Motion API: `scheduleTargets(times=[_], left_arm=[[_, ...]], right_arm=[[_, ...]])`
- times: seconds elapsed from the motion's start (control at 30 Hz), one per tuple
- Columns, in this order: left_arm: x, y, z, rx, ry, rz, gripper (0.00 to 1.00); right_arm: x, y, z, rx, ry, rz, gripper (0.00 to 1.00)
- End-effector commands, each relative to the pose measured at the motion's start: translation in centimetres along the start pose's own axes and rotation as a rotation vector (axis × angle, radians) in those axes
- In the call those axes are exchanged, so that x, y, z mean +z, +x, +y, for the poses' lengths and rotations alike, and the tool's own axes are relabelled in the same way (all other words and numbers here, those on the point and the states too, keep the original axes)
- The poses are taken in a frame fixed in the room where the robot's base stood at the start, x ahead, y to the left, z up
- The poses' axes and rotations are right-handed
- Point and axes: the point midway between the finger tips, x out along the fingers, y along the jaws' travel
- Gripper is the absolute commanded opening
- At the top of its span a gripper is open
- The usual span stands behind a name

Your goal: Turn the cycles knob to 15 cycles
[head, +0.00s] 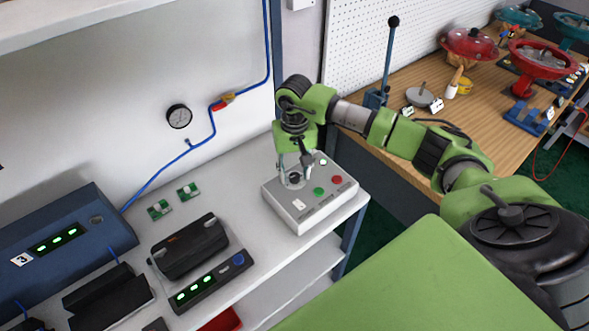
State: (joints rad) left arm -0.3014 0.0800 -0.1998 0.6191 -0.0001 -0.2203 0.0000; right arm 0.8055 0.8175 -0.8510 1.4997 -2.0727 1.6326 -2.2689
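A light grey control box (322,213) stands near the right end of the white bench. Its top carries a dark knob (295,178), a green button (319,191), a red button (337,180), a small pale light or button (323,162) and a white label. I take the dark knob to be the cycles knob; its marks and setting are too small to read. My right gripper (295,172) points down over the knob. Its fingers stand apart on either side of the knob, and I see no clear contact. My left gripper is not in view.
A black case (188,246) and a display unit (211,281) lie left of the box. A blue unit (62,241) marked 3 stands further left. Two green circuit boards (187,191) lie behind. A wooden table (430,80) with a lever and red valve parts is at right.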

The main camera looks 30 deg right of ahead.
Motion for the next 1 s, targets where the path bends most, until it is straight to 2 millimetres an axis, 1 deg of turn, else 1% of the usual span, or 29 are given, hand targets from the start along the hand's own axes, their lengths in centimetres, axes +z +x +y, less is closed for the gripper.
scheduleTargets(times=[0.23, 0.27, 0.3, 0.37, 0.4, 0.77, 1.0], left_arm=[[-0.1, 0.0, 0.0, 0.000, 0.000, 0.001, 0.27], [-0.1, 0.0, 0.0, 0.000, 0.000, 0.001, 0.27], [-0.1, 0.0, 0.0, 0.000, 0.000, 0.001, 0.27], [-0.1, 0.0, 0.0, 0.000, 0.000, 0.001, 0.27], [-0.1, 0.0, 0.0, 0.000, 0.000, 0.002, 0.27], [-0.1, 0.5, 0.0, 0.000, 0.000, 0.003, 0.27], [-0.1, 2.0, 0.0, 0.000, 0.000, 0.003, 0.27]], right_arm=[[0.0, 0.1, 0.0, 0.000, 0.000, 0.000, 0.37], [0.0, 0.1, 0.0, 0.000, 0.000, 0.000, 0.32], [0.0, 0.1, 0.0, 0.000, 0.000, 0.000, 0.22], [0.0, 0.1, 0.0, -0.001, 0.000, 0.000, 0.06], [0.0, 0.1, 0.0, 0.000, 0.000, 0.000, 0.00], [0.0, 0.2, 0.0, -0.001, 0.032, 0.000, 0.00], [-0.1, 0.4, 0.0, 0.000, 0.162, 0.001, 0.00]])
